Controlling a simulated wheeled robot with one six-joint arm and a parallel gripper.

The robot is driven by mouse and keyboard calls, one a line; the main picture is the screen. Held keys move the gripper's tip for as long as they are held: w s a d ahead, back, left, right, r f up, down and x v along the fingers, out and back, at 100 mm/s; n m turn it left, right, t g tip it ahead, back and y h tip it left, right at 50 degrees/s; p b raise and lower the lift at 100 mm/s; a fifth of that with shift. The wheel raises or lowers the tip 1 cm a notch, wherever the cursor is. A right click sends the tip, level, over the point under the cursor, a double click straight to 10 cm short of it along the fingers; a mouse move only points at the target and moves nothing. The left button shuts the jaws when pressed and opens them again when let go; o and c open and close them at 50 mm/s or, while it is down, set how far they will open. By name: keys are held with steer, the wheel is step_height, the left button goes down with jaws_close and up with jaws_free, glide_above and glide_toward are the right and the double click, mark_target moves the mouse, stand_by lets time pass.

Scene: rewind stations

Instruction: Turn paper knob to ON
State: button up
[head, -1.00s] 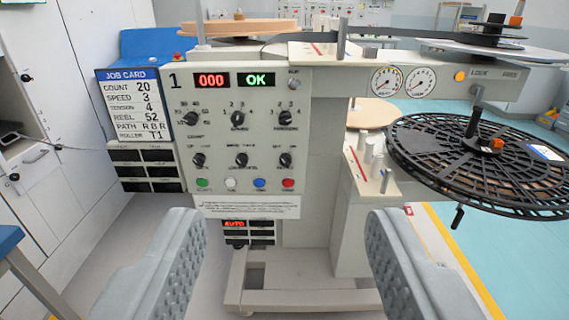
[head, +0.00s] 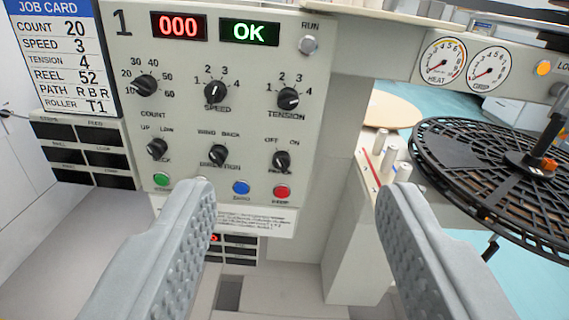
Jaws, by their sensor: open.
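The paper knob (head: 282,160) is the small black knob at the lower right of the grey control panel (head: 190,55), under the labels OFF on the left and ON on the right. Its exact pointing is hard to tell. The label below it is partly covered by the knob. My gripper (head: 295,193) is open and empty in front of the panel, its two grey padded fingers wide apart. In the picture the knob lies between the fingertips and slightly above them, apart from both. The left finger overlaps the panel's lower edge.
Neighbouring knobs are direction (head: 218,153) and tension (head: 289,98). Blue (head: 241,188) and red (head: 282,191) buttons sit just below. White rollers (head: 388,155) and a black reel (head: 490,170) stand out at the right. The displays read 000 and OK.

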steer(key=w+f, duration=0.9)
steer(key=n, duration=0.1)
glide_toward(281, 165)
steer(key=w, duration=0.9)
steer(key=shift+f, duration=0.15)
steer(key=c, duration=1)
